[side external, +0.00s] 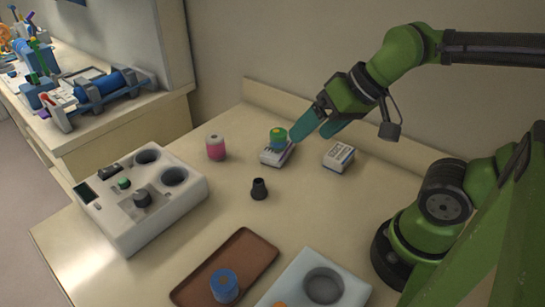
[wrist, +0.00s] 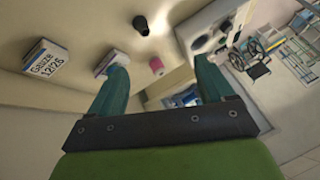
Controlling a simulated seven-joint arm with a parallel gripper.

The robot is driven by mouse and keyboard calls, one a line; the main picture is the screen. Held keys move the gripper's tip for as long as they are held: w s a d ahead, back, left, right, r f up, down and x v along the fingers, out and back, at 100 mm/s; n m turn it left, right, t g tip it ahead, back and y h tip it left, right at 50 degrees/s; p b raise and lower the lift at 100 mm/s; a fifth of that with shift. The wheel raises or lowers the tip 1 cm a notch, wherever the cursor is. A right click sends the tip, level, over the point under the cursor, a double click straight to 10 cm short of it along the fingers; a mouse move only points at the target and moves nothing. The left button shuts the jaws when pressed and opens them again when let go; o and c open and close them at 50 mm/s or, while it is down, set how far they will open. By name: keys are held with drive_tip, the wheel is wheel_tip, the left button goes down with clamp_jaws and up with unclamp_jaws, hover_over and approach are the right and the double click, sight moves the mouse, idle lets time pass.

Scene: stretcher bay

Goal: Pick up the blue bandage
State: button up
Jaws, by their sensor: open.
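A blue bandage roll (side external: 224,288) stands upright on the brown tray (side external: 255,246) at the front of the table in the side view. I cannot make it out in the wrist view. My gripper (side external: 313,131) has teal fingers and is open and empty, far behind and to the right of the blue roll. The open fingers also show in the wrist view (wrist: 160,78).
A white gauze box (side external: 339,157) lies right of my gripper; its label shows in the wrist view (wrist: 46,62). A pink roll (side external: 215,148) and a black cone (side external: 259,190) stand mid-table. A white device (side external: 140,215) is at left, a white holder (side external: 300,280) at front.

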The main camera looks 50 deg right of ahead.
drive_tip(key=w+a+f+n+g, duration=0.1)
drive_tip(key=w+a+g, duration=0.1)
drive_tip(key=a, duration=0.4)
drive_tip(key=w+a+f+g, duration=0.2)
drive_tip(key=a+g, duration=0.1)
drive_tip(key=a, duration=0.3)
drive_tip(key=m+g+h, duration=0.1)
drive_tip(key=m+g, duration=0.2)
drive_tip(key=m, duration=0.3)
hover_over(223, 280)
drive_tip(key=f, duration=0.8)
drive_tip(key=d+f, duration=0.1)
drive_tip(key=f, duration=0.3)
drive_tip(key=shift+w+f, duration=0.25)
drive_tip(key=shift+f, duration=0.1)
drive_tip(key=shift+s+a+f, duration=0.1)
drive_tip(key=shift+a+f, duration=0.05)
drive_tip(key=shift+f, duration=0.8)
drive_tip(key=shift+s+a+f, duration=0.1)
drive_tip(key=shift+a+f, duration=0.05)
drive_tip(key=shift+f, duration=0.8)
drive_tip(key=shift+s+a+f, duration=0.1)
drive_tip(key=shift+a+f, duration=0.05)
drive_tip(key=shift+f, duration=0.8)
drive_tip(key=c, duration=1.1)
drive_tip(key=shift+r, duration=0.1)
drive_tip(key=shift+c, duration=0.2)
